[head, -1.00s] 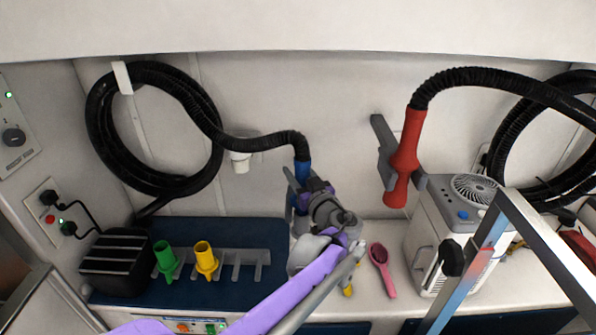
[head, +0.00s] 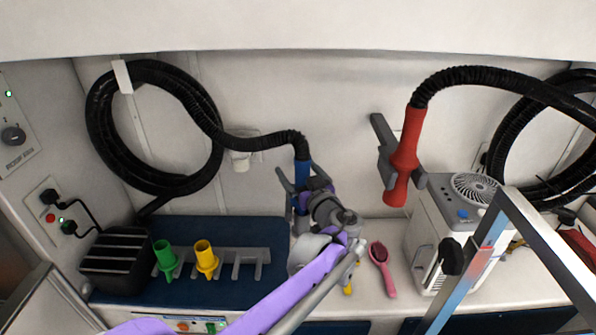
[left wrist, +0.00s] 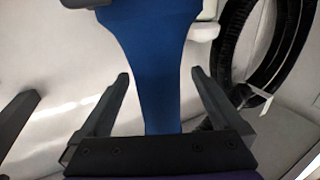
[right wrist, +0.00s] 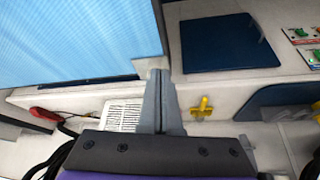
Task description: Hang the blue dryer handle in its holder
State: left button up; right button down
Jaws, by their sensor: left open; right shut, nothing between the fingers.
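The blue dryer handle (head: 303,174) hangs roughly upright at the end of a black hose in the head view, near the back wall. My left gripper (head: 305,187) is open, with its fingers apart on either side of the handle. The left wrist view shows the blue handle (left wrist: 152,65) between the spread fingers (left wrist: 158,85), with gaps on both sides. A grey piece (left wrist: 85,3) shows at that view's top edge; I cannot tell if it is the blue handle's holder. My right gripper (right wrist: 158,85) is shut and empty, away from the handle.
A red dryer handle (head: 405,155) sits in a grey wall holder (head: 383,140) to the right. Green (head: 165,260) and yellow (head: 206,258) nozzles stand in a rack below left. A pink brush (head: 381,265), white fan unit (head: 437,235) and metal frame (head: 540,245) are on the right.

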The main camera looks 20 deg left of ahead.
pick_arm(q)
jog(key=shift+s+d, duration=0.1)
jog(key=p+v, duration=0.1)
jog(key=v, duration=0.8)
jog(key=shift+s+d, duration=0.2)
jog(key=shift+s, duration=0.1)
dwell(0.9)
jog(key=s+a+f+m+g+h, duration=0.2)
jog(key=s+a+f+g, duration=0.1)
jog(key=s+a+f, duration=0.3)
jog(key=s+a+f+m+g+h, duration=0.2)
jog(key=s+a+f+g+h, duration=0.25)
jog(key=s, duration=0.45)
jog(key=s+d+f+m+h, duration=0.4)
jog(key=s+f, duration=0.5)
jog(key=s, duration=0.4)
jog(key=shift+s+d+f+g+h, duration=0.15)
jog(key=shift+d+f+g+h, duration=0.2)
jog(key=shift+d+g+h, duration=0.15)
